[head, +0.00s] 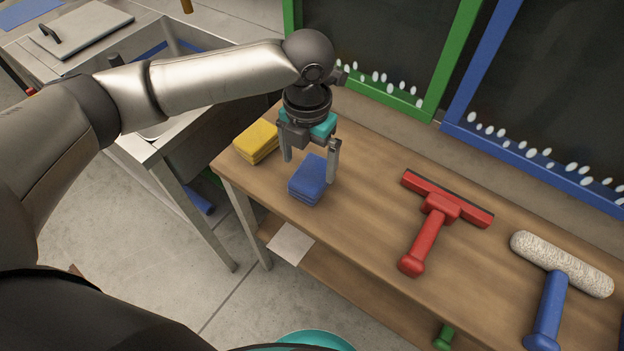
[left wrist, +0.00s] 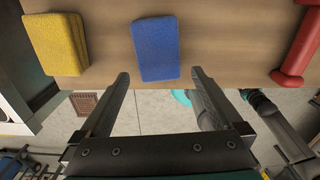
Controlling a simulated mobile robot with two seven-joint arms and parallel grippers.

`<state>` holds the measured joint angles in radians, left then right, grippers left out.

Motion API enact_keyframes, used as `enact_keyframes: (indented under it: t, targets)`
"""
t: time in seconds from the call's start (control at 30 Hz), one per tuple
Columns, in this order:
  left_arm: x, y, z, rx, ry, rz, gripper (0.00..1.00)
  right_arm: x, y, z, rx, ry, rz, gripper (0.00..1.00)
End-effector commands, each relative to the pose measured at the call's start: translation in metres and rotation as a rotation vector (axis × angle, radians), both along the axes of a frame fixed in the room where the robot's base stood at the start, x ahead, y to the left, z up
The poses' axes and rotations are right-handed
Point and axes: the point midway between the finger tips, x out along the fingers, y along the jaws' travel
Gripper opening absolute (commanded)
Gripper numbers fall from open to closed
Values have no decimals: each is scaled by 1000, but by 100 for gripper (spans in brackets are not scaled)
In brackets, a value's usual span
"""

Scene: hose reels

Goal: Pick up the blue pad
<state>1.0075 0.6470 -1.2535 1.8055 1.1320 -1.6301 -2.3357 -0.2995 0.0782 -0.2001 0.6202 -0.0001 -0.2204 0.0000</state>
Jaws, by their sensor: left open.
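The blue pad (head: 308,181) lies on the wooden table near its front edge. It also shows in the left wrist view (left wrist: 156,49), beyond the fingertips and between their lines. My left gripper (head: 310,169) is open, pointing down, with its fingers on either side above the pad; in the left wrist view (left wrist: 158,75) nothing is between the fingers. I cannot tell from these frames how high the fingertips are over the table. My right gripper is not in view.
A yellow pad (head: 257,141) lies left of the blue one. A red squeegee (head: 427,228) and a blue-handled roller (head: 560,280) lie to the right on the wooden table (head: 370,215). A metal sink (head: 185,60) stands at the left. Green and blue frames rise behind.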

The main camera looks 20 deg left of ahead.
Motion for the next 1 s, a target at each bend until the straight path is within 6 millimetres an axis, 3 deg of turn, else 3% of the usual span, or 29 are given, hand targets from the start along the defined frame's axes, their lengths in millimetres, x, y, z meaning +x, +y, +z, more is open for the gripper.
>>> enact_keyframes:
  t: [0.27, 0.6, 0.8, 1.0]
  targets:
    - [-1, 1, -18, 0, 1, 1, 100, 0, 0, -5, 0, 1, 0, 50]
    - [-6, 4, -62, 0, 1, 0, 100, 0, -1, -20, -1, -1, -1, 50]
    - [-5, 4, -62, 0, -1, -1, 100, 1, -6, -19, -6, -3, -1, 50]
    - [-5, 4, -62, 0, -1, 0, 80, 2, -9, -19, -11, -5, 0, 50]
